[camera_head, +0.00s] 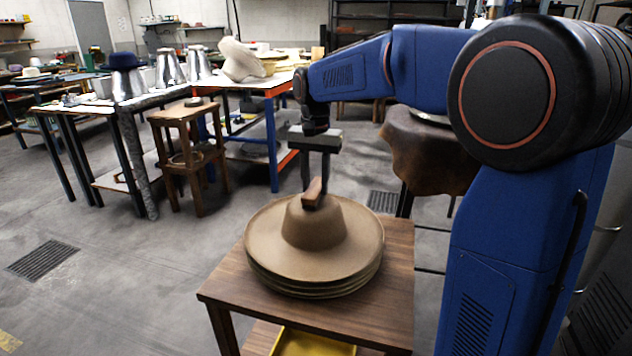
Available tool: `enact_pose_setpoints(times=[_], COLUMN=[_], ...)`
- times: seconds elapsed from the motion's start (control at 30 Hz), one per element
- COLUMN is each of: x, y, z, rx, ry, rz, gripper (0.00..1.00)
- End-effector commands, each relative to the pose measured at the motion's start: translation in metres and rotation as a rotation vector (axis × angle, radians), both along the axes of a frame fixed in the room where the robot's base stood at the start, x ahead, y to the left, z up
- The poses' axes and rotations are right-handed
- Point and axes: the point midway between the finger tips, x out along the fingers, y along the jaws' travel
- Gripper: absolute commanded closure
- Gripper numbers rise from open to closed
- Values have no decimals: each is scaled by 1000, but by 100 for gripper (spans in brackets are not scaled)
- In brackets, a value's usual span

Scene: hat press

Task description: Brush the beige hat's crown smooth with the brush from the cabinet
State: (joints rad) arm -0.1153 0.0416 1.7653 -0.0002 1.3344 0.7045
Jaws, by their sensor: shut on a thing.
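The beige hat (352,244) lies brim down on top of a stack of similar hats on a small wooden table (394,298). Its crown points up. My gripper (314,188) hangs straight down over the crown and is shut on the brush (313,194), a small brown wooden block with a darker underside. The brush sits at the upper left of the crown and appears to touch it; the exact contact is hard to tell. The hats below show only as brim edges.
A yellow tray (312,343) is on the shelf under the table. A brown leather-like cover (425,150) drapes a stand close behind on the right. A wooden stool (189,155) and workbenches with hats stand at the back left. The floor at left is clear.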

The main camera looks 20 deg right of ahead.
Motion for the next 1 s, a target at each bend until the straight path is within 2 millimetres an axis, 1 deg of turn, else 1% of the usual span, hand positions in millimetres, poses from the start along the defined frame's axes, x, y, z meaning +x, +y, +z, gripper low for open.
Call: enact_pose_setpoints(times=[0.23,0.57,1.0], x=[-9,-10,-9], y=[6,7,6], z=[-1,0,28], rx=[-1,0,0], ry=[3,2,-1], rz=[1,0,0], gripper=[87,87,87])
